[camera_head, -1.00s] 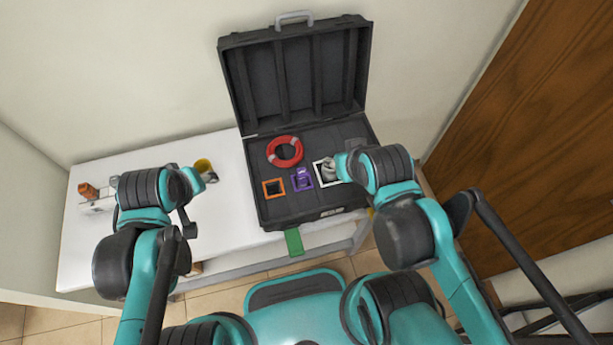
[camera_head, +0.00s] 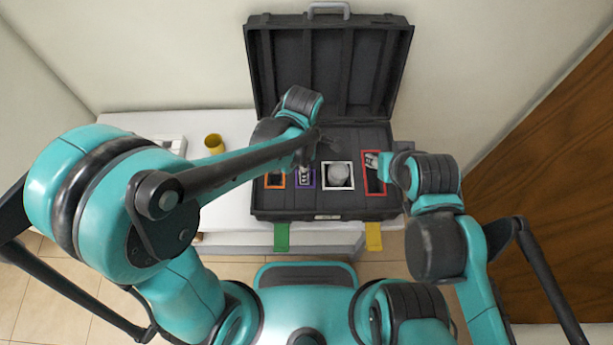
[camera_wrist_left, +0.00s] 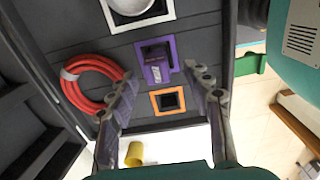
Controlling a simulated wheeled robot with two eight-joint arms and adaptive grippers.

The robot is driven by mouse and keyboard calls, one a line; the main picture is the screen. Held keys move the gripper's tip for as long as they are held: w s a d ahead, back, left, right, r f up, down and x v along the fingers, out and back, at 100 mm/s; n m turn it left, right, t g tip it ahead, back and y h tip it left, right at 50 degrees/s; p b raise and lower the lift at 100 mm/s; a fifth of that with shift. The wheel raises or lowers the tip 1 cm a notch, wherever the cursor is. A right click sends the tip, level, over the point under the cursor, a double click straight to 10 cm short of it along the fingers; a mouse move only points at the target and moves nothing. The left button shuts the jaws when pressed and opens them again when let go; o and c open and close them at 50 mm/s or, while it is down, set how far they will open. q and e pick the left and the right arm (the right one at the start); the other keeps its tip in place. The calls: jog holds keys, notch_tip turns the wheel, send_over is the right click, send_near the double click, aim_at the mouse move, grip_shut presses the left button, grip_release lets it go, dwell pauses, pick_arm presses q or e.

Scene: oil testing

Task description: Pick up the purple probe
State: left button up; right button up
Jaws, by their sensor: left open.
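The purple probe (camera_wrist_left: 157,69) lies in the purple square frame (camera_wrist_left: 168,44) of the black case, in the left wrist view. In the head view the purple frame (camera_head: 305,185) is partly covered by my left arm. My left gripper (camera_head: 313,147) is over the case. In the left wrist view its open fingers (camera_wrist_left: 158,80) spread to either side of the probe, with nothing between them; contact cannot be seen. My right gripper (camera_head: 383,163) is at the right side of the case by the red frame (camera_head: 374,186); its jaws are too small to judge.
The case holds an orange frame (camera_wrist_left: 167,101), a white frame (camera_head: 338,187) with a round pale object, and a red coil (camera_wrist_left: 63,83). Its lid (camera_head: 325,65) stands open behind. A yellow cup (camera_head: 214,143) is on the white table left of the case. Green (camera_head: 281,237) and yellow straps hang in front.

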pick_arm(q)
jog(key=f+b, duration=0.1)
jog(key=f, duration=0.1)
jog(key=f+b, duration=0.1)
jog(key=f, duration=0.2)
jog(key=shift+w+d, duration=0.15)
jog(key=shift+w, duration=0.05)
jog(key=shift+r, duration=0.15)
jog(key=shift+c, duration=0.9)
grip_shut()
